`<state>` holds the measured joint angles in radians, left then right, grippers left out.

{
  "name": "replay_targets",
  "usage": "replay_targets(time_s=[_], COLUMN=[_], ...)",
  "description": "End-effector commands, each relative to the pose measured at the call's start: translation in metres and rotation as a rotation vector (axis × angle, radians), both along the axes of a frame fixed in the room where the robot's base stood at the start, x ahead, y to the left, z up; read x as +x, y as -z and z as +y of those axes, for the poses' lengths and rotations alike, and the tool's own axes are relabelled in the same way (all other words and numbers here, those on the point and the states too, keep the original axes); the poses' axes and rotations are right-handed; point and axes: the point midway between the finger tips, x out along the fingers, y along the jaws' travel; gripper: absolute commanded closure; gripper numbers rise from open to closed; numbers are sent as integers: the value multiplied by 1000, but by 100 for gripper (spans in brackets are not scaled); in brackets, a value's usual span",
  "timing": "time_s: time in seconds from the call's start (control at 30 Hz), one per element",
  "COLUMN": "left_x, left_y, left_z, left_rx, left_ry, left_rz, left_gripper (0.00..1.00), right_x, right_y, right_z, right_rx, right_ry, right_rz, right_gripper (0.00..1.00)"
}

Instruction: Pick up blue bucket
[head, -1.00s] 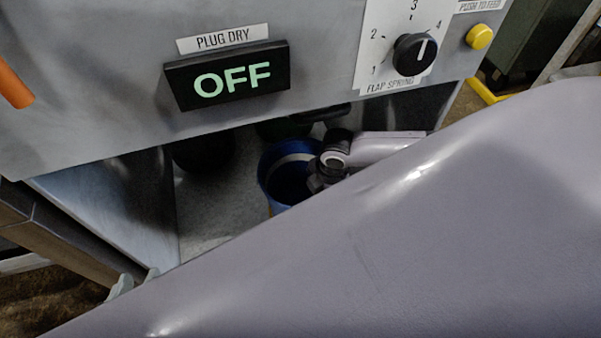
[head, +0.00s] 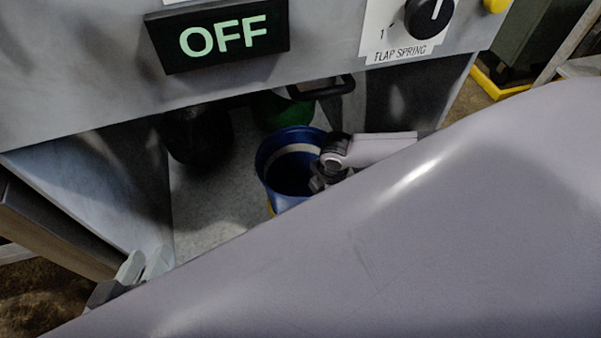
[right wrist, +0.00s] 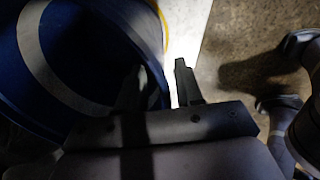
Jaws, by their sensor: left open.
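The blue bucket (head: 272,168) stands on the floor of the recess under the machine panel, with a pale band inside its rim. My right gripper (head: 322,182) is at the bucket's right edge, partly hidden by my large arm link. In the right wrist view, the bucket (right wrist: 85,60) fills the upper left. The right fingers (right wrist: 160,82) are apart, with the bucket's wall running between them; contact is not clear. My left gripper (head: 147,262) is open and empty at the lower left, well away from the bucket.
A green container (head: 280,108) and a dark round object (head: 197,135) stand behind the bucket. The panel with the OFF display (head: 222,38) overhangs the recess. A black handle (head: 322,89) sits under its lower edge. Bare floor (head: 205,205) lies left of the bucket.

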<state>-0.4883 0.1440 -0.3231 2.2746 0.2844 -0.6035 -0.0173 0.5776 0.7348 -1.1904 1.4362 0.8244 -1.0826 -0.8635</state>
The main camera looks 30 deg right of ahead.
Motion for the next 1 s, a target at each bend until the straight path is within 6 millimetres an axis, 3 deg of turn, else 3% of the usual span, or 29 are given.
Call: replay_targets(time_s=[0.07,0.2,1.0], left_x=[0,0,0], left_y=[-1,-1,0], left_z=[0,0,0], left_rx=[0,0,1], left_ry=[0,0,-1], left_rz=[0,0,0], left_gripper=[57,57,57], right_x=[0,0,0], right_y=[-1,-1,-1], right_z=[0,0,0], right_rx=[0,0,-1], right_ry=[0,0,1], right_rz=[0,0,0], right_gripper=[64,100,100])
